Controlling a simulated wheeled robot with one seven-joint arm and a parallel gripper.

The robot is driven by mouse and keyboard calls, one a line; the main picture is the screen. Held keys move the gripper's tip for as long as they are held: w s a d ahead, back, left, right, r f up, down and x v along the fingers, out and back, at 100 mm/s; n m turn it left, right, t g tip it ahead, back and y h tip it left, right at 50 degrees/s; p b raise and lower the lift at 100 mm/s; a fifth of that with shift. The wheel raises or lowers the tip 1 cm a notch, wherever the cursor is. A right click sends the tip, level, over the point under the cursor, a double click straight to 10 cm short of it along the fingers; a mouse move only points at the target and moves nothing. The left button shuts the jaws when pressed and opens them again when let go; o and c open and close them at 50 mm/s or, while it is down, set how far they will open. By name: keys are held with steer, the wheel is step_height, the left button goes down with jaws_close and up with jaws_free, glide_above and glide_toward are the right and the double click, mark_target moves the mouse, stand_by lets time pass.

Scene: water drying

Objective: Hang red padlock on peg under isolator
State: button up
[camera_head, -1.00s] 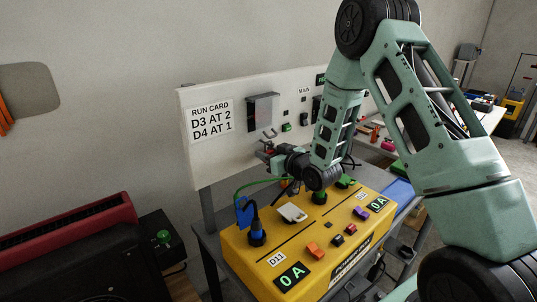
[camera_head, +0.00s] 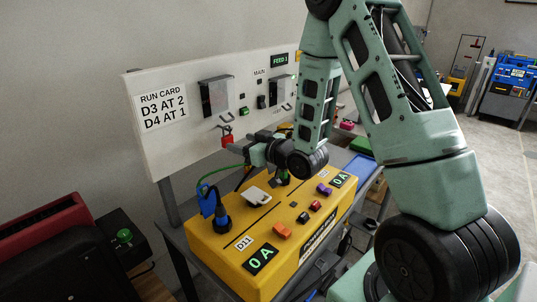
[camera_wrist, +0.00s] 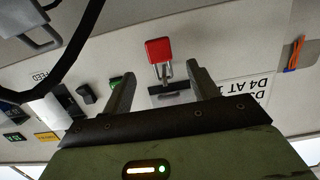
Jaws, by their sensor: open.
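The red padlock (camera_head: 227,137) is at the peg (camera_head: 222,127) under the left grey isolator (camera_head: 216,96) on the white panel. In the wrist view the red padlock (camera_wrist: 159,50) shows upside down, its shackle pointing at the panel fitting, and it appears to hang there. Exact seating of the shackle on the peg is hard to tell. My gripper (camera_head: 242,149) is just right of and below the padlock. In the wrist view my gripper (camera_wrist: 162,88) has its fingers spread, with nothing clamped between the tips; the padlock body is beyond them.
A second isolator (camera_head: 283,91) is to the right on the panel. The yellow test box (camera_head: 215,245) with a blue plug (camera_head: 208,202) and green cable stands below my arm. A run card (camera_head: 163,111) is at the panel's left. A black cable (camera_wrist: 75,60) crosses the wrist view.

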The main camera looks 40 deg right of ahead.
steer(key=p+v, duration=1)
steer(key=p, duration=0.2)
steer(key=shift+p, duration=0.4)
